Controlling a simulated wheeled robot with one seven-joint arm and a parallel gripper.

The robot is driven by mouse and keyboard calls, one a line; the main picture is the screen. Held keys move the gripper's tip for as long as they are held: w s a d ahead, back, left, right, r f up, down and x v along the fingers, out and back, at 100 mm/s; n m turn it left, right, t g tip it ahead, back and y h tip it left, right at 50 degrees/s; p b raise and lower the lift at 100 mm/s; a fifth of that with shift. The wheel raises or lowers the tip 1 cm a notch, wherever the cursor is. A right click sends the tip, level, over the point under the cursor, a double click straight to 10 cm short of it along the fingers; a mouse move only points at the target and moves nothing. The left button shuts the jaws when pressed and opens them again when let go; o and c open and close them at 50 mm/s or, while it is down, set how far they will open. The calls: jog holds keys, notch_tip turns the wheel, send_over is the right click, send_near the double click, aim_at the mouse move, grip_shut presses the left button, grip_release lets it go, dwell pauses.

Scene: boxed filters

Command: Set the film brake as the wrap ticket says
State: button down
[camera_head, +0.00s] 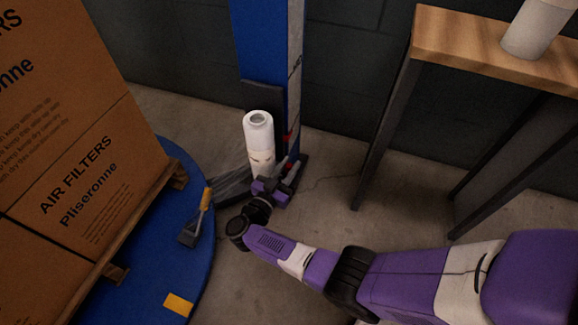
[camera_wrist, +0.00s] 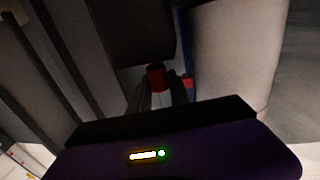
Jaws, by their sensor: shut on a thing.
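The white film roll (camera_head: 258,140) stands upright beside the blue mast (camera_head: 262,45), and its side fills the right of the wrist view (camera_wrist: 235,55). My gripper (camera_head: 297,168) is low at the mast's foot, just right of the roll. In the wrist view its fingers (camera_wrist: 160,95) are shut on a small red part (camera_wrist: 156,77), which I take for the brake knob. Its setting marks cannot be read. A pale strip with dark marks (camera_head: 295,55) runs up the mast, too small to read. I cannot make out a wrap ticket.
Boxes of air filters (camera_head: 95,180) sit on a pallet (camera_head: 125,240) on a blue turntable (camera_head: 185,265). An orange-handled tool (camera_head: 205,198) lies at its edge. A wooden-topped table (camera_head: 460,45) with another white roll (camera_head: 537,28) stands right. Open floor (camera_head: 330,200) lies between.

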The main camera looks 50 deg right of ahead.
jog(key=c, duration=1.5)
grip_release()
jog(key=s+a+p, duration=0.1)
jog(key=a, duration=0.6)
jog(key=shift+s+a, duration=0.25)
jog(key=shift+a, duration=0.1)
